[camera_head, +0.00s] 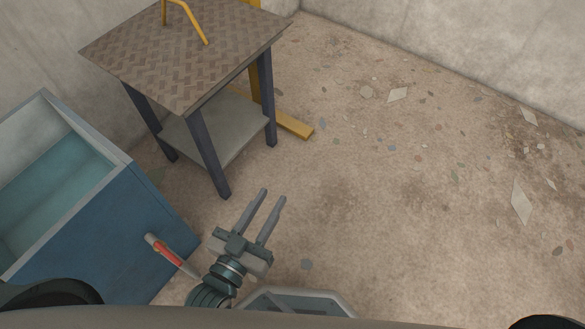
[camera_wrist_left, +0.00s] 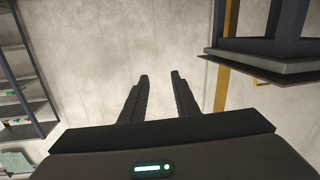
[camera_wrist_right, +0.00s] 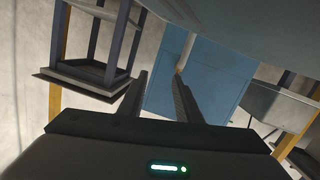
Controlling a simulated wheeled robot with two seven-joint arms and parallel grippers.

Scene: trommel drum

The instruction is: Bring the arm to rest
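My left gripper (camera_head: 274,194) is low in the middle of the head view, its two grey fingers parallel, apart and empty. Its fingers also show in the left wrist view (camera_wrist_left: 159,76), with a clear gap and nothing between them. My right gripper is not seen in the head view. In the right wrist view, its fingers (camera_wrist_right: 160,73) stand apart with nothing held between them, and a blue panel (camera_wrist_right: 215,88) lies beyond them. Neither gripper is seen touching anything.
A table with a patterned top (camera_head: 180,60) and dark legs stands upper left, a yellow bent bar (camera_head: 185,18) on it. A blue open bin (camera_head: 100,240) with a red-and-white handle (camera_head: 165,250) is at left. Shelving (camera_wrist_left: 22,75) shows at left. The debris-strewn floor (camera_head: 420,220) is open at right.

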